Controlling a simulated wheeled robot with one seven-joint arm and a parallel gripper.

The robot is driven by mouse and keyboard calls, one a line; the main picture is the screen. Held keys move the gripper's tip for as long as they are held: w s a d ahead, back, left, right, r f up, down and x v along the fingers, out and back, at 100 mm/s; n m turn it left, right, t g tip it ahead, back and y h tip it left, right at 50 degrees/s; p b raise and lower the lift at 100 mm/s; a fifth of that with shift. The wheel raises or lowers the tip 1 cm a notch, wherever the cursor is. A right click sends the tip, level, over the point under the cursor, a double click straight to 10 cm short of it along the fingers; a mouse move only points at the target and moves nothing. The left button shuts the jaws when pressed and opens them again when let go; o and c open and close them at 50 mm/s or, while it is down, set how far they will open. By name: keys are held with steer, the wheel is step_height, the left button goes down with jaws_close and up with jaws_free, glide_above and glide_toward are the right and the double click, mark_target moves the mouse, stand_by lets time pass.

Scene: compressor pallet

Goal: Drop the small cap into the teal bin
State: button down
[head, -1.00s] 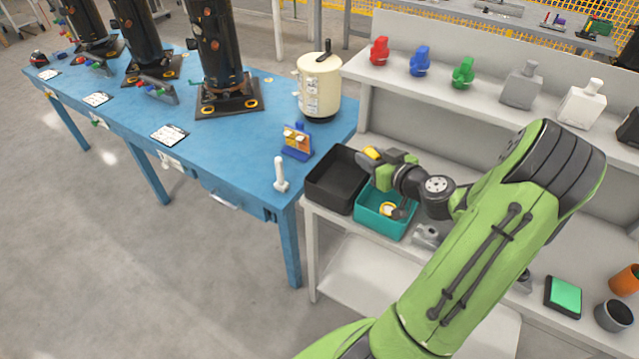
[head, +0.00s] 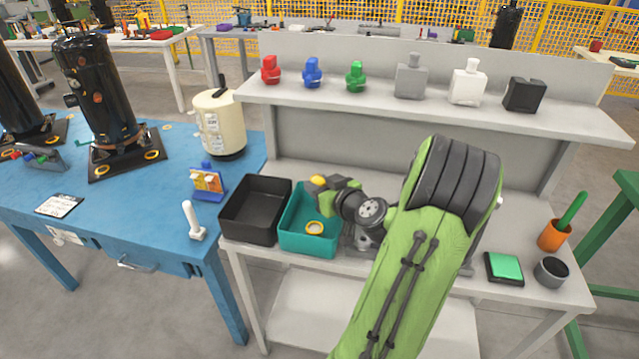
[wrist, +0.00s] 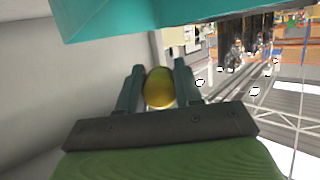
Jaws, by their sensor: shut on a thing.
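The small cap, a rounded yellow piece (wrist: 159,88), sits between the two fingers of my gripper (wrist: 158,84) in the wrist view. In the head view the cap (head: 318,181) shows at the tip of my gripper, by the back edge of the teal bin (head: 296,243). My gripper is shut on the cap. The teal bin also shows across the top of the wrist view (wrist: 150,18). My arm hides the bin's right side in part.
A black bin (head: 232,227) stands left of the teal bin on the grey bench. The blue table (head: 110,215) adjoins at left, with a white upright piece (head: 192,221) near its corner. Above is a shelf with coloured pieces. A green-topped pad (head: 504,268) and cups stand at right.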

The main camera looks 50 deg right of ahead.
steer(key=shift+r, duration=0.1)
steer(key=c, duration=0.7)
jaws_free()
steer(key=b+v, duration=0.1)
steer(key=v, duration=1.4)
steer(key=shift+s+a+r, duration=0.15)
steer(key=shift+s, duration=0.2)
